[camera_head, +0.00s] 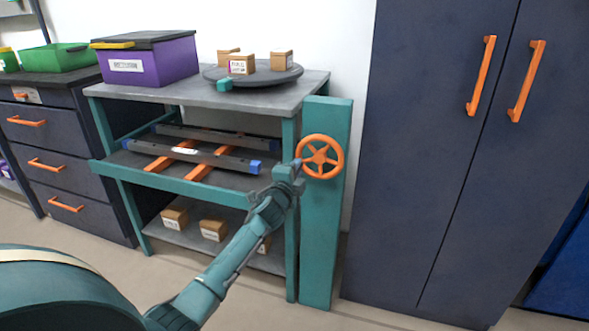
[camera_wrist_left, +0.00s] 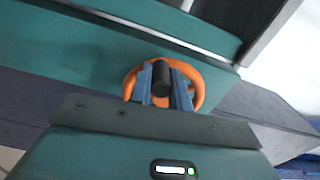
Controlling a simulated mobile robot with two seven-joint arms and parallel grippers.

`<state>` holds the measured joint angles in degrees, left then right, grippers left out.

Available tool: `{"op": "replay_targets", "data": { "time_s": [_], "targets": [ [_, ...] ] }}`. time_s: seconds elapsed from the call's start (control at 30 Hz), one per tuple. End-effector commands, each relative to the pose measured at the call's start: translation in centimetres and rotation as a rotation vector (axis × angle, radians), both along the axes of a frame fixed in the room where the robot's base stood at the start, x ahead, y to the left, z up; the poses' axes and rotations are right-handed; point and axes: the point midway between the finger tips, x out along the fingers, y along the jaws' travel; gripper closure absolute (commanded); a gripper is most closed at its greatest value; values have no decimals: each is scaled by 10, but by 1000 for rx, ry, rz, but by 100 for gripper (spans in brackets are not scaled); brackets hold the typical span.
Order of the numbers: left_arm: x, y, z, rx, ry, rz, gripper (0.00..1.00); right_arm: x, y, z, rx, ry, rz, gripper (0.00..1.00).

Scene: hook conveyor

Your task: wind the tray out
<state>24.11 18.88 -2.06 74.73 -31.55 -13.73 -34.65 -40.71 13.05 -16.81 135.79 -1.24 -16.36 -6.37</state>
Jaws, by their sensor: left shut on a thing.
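An orange handwheel (camera_head: 320,157) is mounted on the upper part of a teal upright post (camera_head: 325,240) at the right end of the workbench. My left gripper (camera_head: 297,170) is at the wheel's left side, shut on its dark handle. In the left wrist view the two fingers (camera_wrist_left: 165,92) sit on either side of the black handle (camera_wrist_left: 163,72), with the orange rim (camera_wrist_left: 198,88) behind. The tray (camera_head: 180,185) has a teal front edge and sits at the bench's middle level. Dark rails with blue ends and orange crossbars lie on it. My right gripper is not in view.
The grey bench top (camera_head: 285,91) carries a purple bin (camera_head: 150,65) and a dark turntable (camera_head: 262,76) with small boxes. More boxes sit on the lower shelf (camera_head: 190,236). A dark cabinet (camera_head: 430,160) with orange handles stands right of the post. Drawers stand at left.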

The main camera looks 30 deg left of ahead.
Motion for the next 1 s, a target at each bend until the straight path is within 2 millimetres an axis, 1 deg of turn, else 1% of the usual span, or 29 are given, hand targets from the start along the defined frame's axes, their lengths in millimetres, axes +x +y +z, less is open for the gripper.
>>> {"op": "replay_targets", "data": {
  "time_s": [0.03,0.1,0.43,0.73,1.0],
  "targets": [
    [0,-2,-5,-48,-8,1,100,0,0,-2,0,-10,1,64],
    [1,-4,-9,-112,-24,1,100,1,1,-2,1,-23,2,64],
    [3,-16,-22,-417,-97,0,100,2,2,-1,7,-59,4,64],
    [7,-29,-29,-694,-164,0,100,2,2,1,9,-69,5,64],
    [10,-42,-33,-926,-219,0,100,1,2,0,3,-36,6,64]
  ]
}}
